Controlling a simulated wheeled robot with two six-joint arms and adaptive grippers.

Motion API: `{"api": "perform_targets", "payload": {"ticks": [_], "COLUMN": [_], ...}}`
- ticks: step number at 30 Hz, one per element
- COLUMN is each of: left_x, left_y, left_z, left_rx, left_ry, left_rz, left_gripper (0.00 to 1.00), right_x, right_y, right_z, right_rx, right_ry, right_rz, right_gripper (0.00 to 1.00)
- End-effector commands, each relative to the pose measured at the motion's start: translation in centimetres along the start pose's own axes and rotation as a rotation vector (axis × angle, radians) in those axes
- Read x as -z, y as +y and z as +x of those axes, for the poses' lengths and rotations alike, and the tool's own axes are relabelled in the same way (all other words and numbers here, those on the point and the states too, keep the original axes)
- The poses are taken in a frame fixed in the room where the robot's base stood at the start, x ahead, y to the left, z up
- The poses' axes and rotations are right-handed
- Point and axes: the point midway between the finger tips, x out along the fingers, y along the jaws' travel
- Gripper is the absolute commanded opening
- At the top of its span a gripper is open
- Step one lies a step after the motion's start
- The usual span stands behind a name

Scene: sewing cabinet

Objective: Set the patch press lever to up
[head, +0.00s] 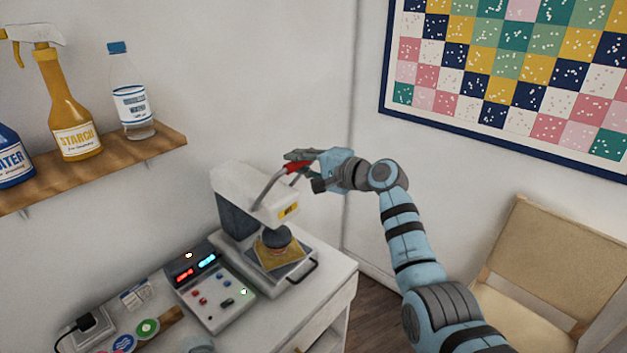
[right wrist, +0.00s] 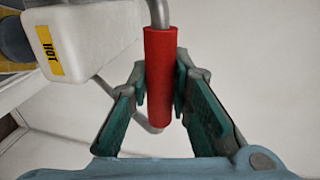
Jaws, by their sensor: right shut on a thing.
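The patch press (head: 235,200) is a white machine with a dark column, standing on the cabinet top. Its lever has a grey metal bar (head: 265,187) and a red grip (head: 297,167). The lever slants up and to the right from the press head. My right gripper (head: 304,163) is shut on the red grip. In the right wrist view the red grip (right wrist: 161,75) sits between both fingers (right wrist: 161,85). A dark round pad (head: 276,238) is under the head, at a yellow patch (head: 280,256) on the press base. My left gripper is not in view.
A control box (head: 210,287) with lit displays stands left of the press. A shelf (head: 100,163) with bottles is on the wall at upper left. A chair (head: 535,270) stands at the right. A framed quilt (head: 500,70) hangs behind.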

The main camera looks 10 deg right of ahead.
Motion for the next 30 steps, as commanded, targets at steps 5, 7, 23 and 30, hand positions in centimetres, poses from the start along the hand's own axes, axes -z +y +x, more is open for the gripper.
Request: {"api": "perform_targets", "payload": {"ticks": [5,7,23,30], "left_x": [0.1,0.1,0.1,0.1], "left_y": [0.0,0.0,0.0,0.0], "left_z": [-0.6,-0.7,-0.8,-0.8], "left_rx": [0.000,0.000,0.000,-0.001], "left_ry": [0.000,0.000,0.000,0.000], "left_rz": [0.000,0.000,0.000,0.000], "left_gripper": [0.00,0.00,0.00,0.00], "right_x": [-0.1,-0.2,-0.1,0.1], "right_y": [-1.2,-1.4,-1.8,-1.7], "right_z": [1.2,1.5,1.8,1.7], "right_rx": [0.003,0.004,0.009,0.007], "right_ry": [-0.003,-0.003,-0.001,0.001], "right_rz": [0.001,0.000,0.000,0.001], "right_gripper": [0.00,0.00,0.00,0.40]}}
